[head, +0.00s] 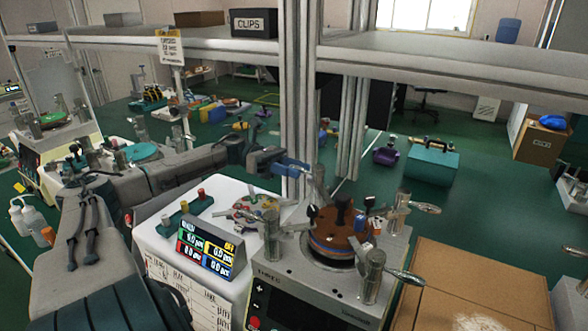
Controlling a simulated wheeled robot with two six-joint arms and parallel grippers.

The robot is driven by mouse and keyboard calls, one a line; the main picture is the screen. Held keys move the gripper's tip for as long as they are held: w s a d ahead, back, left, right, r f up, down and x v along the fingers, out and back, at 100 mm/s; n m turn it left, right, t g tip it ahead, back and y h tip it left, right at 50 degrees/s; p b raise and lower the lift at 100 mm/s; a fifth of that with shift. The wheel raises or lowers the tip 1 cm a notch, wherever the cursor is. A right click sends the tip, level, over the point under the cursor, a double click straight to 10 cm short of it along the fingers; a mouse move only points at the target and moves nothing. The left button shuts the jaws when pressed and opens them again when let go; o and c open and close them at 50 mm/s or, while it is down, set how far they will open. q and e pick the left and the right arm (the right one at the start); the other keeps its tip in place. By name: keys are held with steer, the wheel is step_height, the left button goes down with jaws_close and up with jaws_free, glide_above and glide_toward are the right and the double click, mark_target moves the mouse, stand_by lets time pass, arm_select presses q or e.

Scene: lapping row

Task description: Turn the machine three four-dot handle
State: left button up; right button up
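A grey lapping machine (315,292) with a brown round plate (338,230) stands at front centre. Several metal posts with lever handles ring the plate: a left post (272,236), a back post (318,182), a right post (397,214) and a front right post (373,277). Dot marks and the machine's number are too small to read. My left gripper (303,167), blue, is in the air beside the back post's top. I cannot tell whether it touches a handle, and its finger gap is unclear. My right gripper is out of view.
A display box (211,249) and coloured knobs on a white cabinet stand left of the machine. A grey upright (300,95) and a shelf (430,55) are behind. A cardboard box (475,285) is at right. Another machine (140,152) is at left.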

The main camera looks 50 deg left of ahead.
arm_select(q)
steer(key=b+v, duration=0.1)
steer(key=v, duration=0.6)
steer(key=shift+a, duration=0.25)
steer(key=shift+s, duration=0.1)
stand_by(0.4)
